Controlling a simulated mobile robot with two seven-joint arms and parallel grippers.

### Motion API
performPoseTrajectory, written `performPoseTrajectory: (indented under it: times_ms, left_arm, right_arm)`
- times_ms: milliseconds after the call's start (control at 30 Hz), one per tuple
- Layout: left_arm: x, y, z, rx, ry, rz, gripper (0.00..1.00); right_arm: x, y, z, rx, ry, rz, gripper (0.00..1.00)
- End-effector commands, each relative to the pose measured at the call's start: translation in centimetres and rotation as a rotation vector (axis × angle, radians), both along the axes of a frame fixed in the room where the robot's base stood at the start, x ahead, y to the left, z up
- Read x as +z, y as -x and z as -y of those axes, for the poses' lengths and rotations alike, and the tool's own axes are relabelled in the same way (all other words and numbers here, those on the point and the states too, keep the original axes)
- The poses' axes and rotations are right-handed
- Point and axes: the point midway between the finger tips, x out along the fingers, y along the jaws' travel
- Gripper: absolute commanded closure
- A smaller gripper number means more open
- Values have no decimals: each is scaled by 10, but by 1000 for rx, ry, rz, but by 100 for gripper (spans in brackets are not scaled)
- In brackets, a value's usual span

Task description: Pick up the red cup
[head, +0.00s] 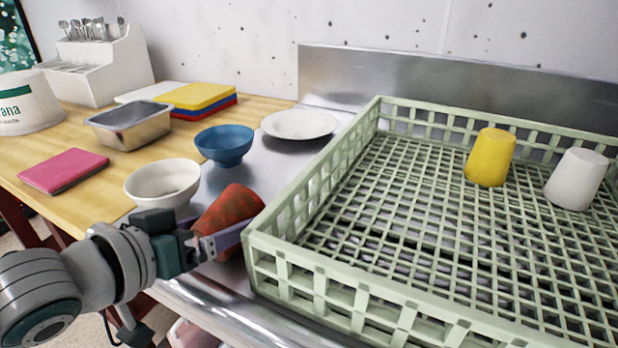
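The red cup (229,205), with a mottled surface, is tilted toward the upper right beside the crate's near left corner. My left gripper (222,241) is at the cup. One grey-purple finger crosses the cup's near side, and red shows above and below it. The other finger is hidden behind the cup or the gripper, so I cannot tell whether the fingers press on it. I also cannot tell whether the cup touches the steel counter. My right gripper is not in view.
The green crate (262,264) stands close right, holding a yellow cup (490,158) and a white cup (577,180). A white bowl (162,184), a blue bowl (224,146) and a white plate (299,124) are behind the red cup. A metal pan (130,126) stands farther left.

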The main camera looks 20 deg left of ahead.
Motion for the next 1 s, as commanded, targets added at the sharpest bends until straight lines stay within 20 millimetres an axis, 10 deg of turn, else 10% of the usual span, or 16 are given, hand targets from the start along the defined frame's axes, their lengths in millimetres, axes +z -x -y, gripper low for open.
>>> performPoseTrajectory:
  times_ms: [300, 1000]
  left_arm:
    - [-2, -5, 1, 0, 1, -1, 1]
    - [-2, -5, 1, 0, 0, 0, 68]
  right_arm:
    - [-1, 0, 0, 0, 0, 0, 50]
    - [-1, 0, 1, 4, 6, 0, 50]
